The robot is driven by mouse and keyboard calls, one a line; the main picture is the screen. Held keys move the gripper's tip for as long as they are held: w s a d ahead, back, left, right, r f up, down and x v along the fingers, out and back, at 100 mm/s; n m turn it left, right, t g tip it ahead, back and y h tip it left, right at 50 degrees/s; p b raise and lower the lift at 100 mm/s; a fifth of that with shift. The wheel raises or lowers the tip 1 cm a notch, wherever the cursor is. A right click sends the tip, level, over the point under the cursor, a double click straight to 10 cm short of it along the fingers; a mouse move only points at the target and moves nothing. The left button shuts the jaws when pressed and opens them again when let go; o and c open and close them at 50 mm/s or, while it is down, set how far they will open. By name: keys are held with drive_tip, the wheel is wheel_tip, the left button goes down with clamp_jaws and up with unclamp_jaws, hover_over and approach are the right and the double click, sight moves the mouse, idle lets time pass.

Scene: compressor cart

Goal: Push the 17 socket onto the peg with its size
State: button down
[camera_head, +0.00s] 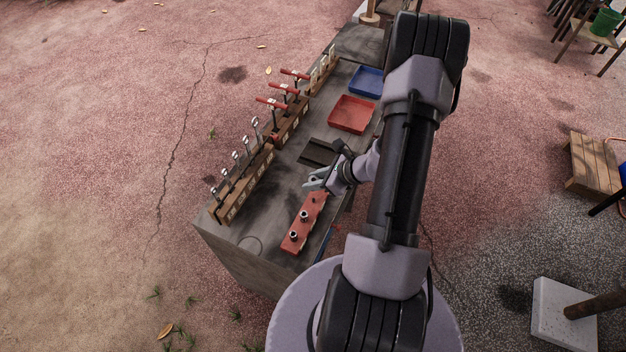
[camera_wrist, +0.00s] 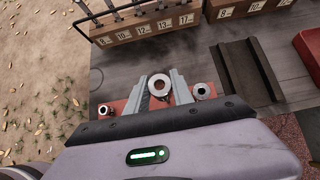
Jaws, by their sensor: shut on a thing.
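A red peg rail (camera_head: 290,245) lies on the near end of the cart top. Two metal sockets, one near the rail's front end (camera_head: 293,236) and one further along (camera_head: 304,216), stand upright on it. My gripper (camera_head: 315,181) is over the far end of the rail. In the wrist view my gripper (camera_wrist: 161,92) is shut on a larger round socket (camera_wrist: 160,84), its open bore facing the camera. The rail (camera_wrist: 122,106) shows behind it, with a ring-topped piece on each side. The held socket's size mark cannot be read, and the peg under it is hidden.
A wooden wrench rack (camera_head: 243,186) with size labels runs along the cart's left edge; a second rack with red handles (camera_head: 290,120) stands beyond. A dark grooved block (camera_head: 318,152), a red tray (camera_head: 351,114) and a blue tray (camera_head: 367,81) lie further back.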

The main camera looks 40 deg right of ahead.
sight(314, 198)
wheel_tip(314, 198, down, 5)
drive_tip(key=b, duration=0.4)
drive_tip(key=shift+f, duration=0.15)
drive_tip(key=shift+b, duration=0.75)
idle(0.9)
drive_tip(key=shift+f+b, duration=1.65)
drive_tip(key=shift+b, duration=0.15)
drive_tip(key=c, duration=1)
unclamp_jaws()
drive_tip(key=shift+r, duration=0.1)
drive_tip(key=p+v, duration=0.7)
drive_tip(key=v, duration=1)
drive_tip(key=shift+s+r, duration=0.1)
drive_tip(key=shift+s, duration=0.1)
